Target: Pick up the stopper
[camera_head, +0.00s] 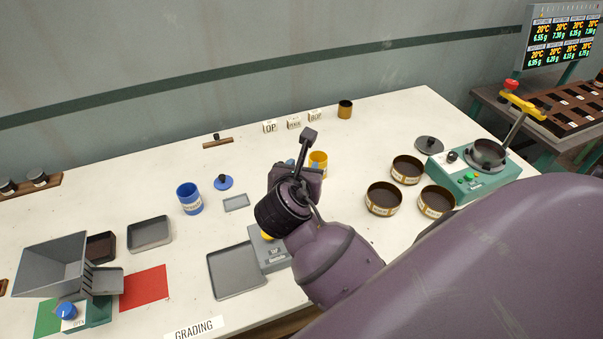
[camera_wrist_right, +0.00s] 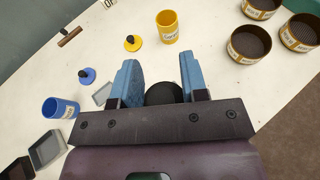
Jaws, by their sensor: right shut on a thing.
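My right gripper (camera_wrist_right: 159,62) is in the wrist view with its two blue fingers on either side of a dark round thing, which I take for the stopper (camera_wrist_right: 163,94). The stopper's lower part is hidden by the gripper body. My left gripper is in neither view.
A yellow lid with a black knob (camera_wrist_right: 132,43) and a yellow cup (camera_wrist_right: 167,27) stand beyond the fingers. A blue cup (camera_head: 189,198) and blue lid (camera_head: 223,182) are left. Several brown sieves (camera_head: 384,198) stand right. A grey tray (camera_head: 236,271) lies in front.

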